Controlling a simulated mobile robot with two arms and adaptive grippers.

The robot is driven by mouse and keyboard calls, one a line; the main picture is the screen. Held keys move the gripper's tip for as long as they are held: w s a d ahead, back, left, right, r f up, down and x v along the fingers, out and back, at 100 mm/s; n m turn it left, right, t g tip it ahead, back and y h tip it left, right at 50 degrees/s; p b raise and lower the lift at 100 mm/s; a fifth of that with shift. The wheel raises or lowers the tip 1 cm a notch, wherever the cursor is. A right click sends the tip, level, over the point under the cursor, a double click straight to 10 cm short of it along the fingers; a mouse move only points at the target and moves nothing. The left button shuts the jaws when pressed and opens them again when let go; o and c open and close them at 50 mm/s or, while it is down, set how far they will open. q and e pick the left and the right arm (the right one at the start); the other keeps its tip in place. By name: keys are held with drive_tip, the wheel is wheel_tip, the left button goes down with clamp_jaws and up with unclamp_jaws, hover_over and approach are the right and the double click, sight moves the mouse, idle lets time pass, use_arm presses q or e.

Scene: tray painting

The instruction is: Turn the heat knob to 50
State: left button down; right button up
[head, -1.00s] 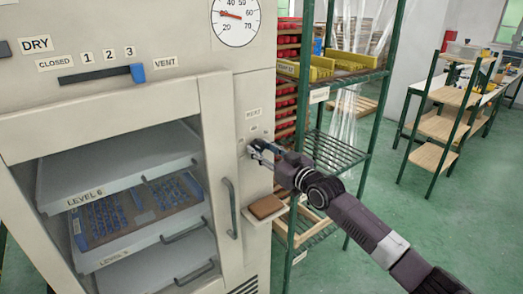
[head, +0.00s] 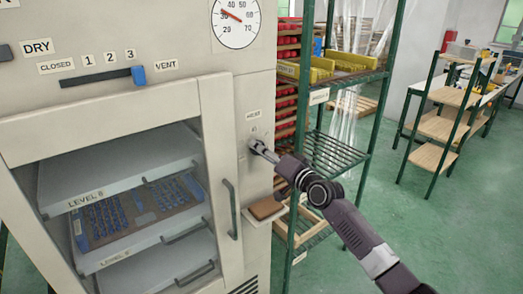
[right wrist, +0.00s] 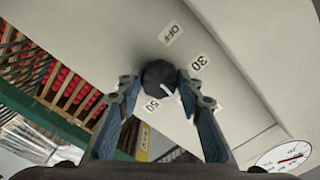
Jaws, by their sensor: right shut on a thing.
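The dark round heat knob (right wrist: 158,73) sits on the pale cabinet panel. Labels OFF, 30 and 50 stand around it in the right wrist view, with another label partly hidden behind the right finger. The knob's white pointer mark faces down and slightly right in that view, toward the side of the 50 label (right wrist: 150,105). My right gripper (right wrist: 156,83) is shut on the knob, one finger on each side. In the head view the gripper (head: 259,149) reaches the panel under the HEAT label (head: 253,114) and mostly covers the knob. My left gripper is out of view.
A round dial (head: 236,22) above has its red needle near 30. A blue slider (head: 138,75) stands near VENT. The cabinet's door handle (head: 231,208) and a small brown block on a ledge (head: 265,208) are close to my arm. A green rack (head: 343,150) stands right.

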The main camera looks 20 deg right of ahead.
drive_tip(key=m+p, duration=0.3)
drive_tip(key=m, duration=0.7)
drive_tip(key=shift+m+p, duration=0.3)
drive_tip(key=shift+p, duration=0.1)
idle(0.3)
drive_tip(key=o, duration=1.2)
drive_tip(key=shift+c, duration=0.2)
drive_tip(key=v, duration=1.2)
